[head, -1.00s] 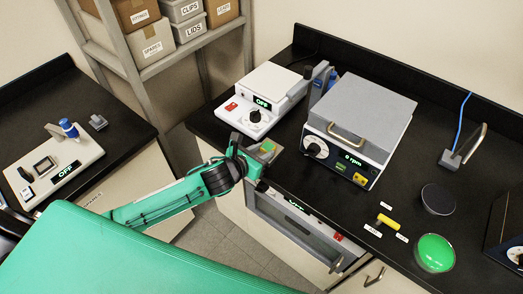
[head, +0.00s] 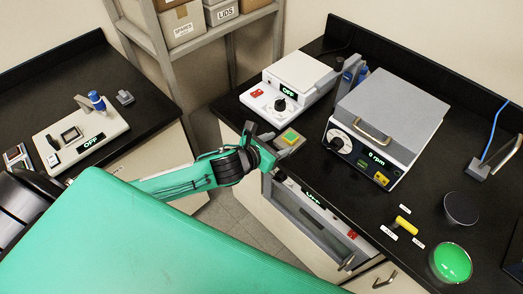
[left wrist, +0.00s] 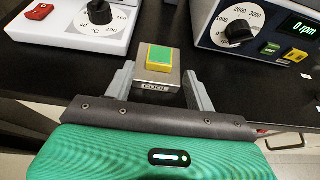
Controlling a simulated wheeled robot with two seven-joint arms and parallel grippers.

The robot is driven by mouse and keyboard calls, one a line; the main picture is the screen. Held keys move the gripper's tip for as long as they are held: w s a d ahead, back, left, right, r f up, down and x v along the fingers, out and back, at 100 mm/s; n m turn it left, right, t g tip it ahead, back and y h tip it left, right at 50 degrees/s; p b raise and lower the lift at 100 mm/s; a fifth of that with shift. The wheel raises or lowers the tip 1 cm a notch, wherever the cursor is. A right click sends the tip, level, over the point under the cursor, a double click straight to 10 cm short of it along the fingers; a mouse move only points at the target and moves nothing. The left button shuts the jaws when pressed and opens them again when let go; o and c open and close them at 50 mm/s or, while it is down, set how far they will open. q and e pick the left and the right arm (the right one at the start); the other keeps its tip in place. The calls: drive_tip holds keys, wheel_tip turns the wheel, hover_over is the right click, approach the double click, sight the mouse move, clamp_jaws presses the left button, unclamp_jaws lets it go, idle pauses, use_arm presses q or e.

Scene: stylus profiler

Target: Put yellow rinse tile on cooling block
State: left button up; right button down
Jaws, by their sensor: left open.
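A small yellow tile with a green top (left wrist: 160,58) rests on the grey cooling block, marked COOL (left wrist: 158,82), in the left wrist view. In the head view the tile (head: 290,137) and block (head: 296,146) sit near the front edge of the counter. My left gripper (left wrist: 158,88) is open, with one finger on each side of the block's near part. The tile lies beyond the fingertips and nothing is held. In the head view my left gripper (head: 273,150) is just in front of the block. My right gripper is not in view.
A hot plate (head: 285,90) stands behind the block and a grey-lidded rpm machine (head: 385,120) to its right. A yellow cylinder (head: 405,226), a green dish (head: 451,263) and a dark disc (head: 461,208) lie further right. Another bench (head: 60,90) is at left.

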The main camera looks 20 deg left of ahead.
use_arm(q)
drive_tip(key=b+v, duration=0.1)
drive_tip(key=v, duration=0.7)
drive_tip(key=shift+s, duration=0.3)
drive_tip(key=shift+a+r, duration=0.1)
